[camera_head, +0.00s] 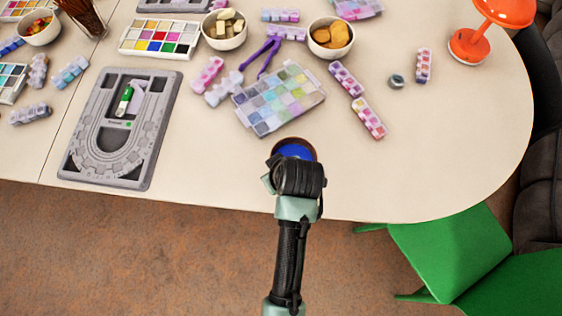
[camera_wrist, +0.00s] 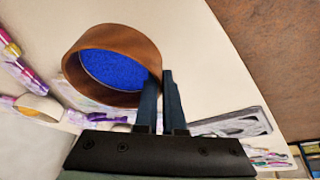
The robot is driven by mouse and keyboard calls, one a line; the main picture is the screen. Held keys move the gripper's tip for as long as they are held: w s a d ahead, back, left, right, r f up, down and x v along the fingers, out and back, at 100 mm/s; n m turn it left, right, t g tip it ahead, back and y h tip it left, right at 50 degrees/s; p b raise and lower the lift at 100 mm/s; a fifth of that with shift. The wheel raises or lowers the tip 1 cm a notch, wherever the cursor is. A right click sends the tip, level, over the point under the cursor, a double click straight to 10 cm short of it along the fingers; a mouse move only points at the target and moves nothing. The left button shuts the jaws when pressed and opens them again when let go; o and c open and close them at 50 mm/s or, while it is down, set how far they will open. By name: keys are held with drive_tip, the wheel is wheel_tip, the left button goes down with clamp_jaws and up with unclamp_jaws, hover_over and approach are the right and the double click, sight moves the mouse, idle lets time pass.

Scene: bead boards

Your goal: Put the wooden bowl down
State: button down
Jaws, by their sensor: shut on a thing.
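The wooden bowl (camera_wrist: 139,44) is brown and round, with blue contents that look like small beads. In the wrist view it sits left of centre, and my gripper (camera_wrist: 160,88) is shut on its side wall with the two dark fingers close together. In the head view my gripper (camera_head: 293,160) is near the table's front edge and covers most of the bowl (camera_head: 312,148); only part of its brown rim and some blue show. Its underside is hidden, and I cannot tell whether it touches the table.
The table (camera_head: 420,150) is clear to the right and left of my gripper. A clear bead box (camera_head: 279,97) lies just behind. A grey bead board (camera_head: 118,128) is at left, and several small bead cases lie around. A green chair (camera_head: 452,252) stands front right.

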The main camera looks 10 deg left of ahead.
drive_tip(key=shift+w+f, duration=0.1)
drive_tip(key=shift+f, duration=2.85)
drive_tip(key=shift+f+b, duration=0.15)
drive_tip(key=shift+b, duration=0.15)
drive_tip(key=c, duration=1)
unclamp_jaws()
